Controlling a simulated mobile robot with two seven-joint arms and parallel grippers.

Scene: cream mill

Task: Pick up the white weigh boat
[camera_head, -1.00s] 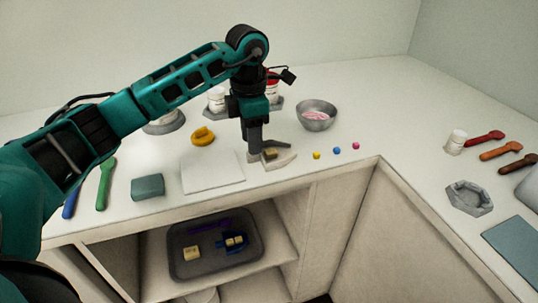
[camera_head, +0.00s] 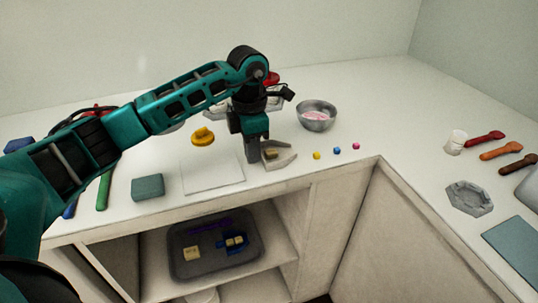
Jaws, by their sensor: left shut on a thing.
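The white weigh boat (camera_head: 284,162) is a small, shallow, pale dish near the front edge of the counter, just right of a flat white board. My left gripper (camera_head: 262,157) comes down from above at its left side and is shut on it. The gripper hides part of the boat's left side, and a small brownish-yellow patch shows inside the boat. I cannot tell whether the boat is clear of the counter. My right gripper is not in view.
A metal bowl (camera_head: 317,116) stands behind right. The white board (camera_head: 212,172), a grey-green block (camera_head: 148,187) and a yellow object (camera_head: 203,137) are left. A grey tray (camera_head: 180,262) sits on the shelf below.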

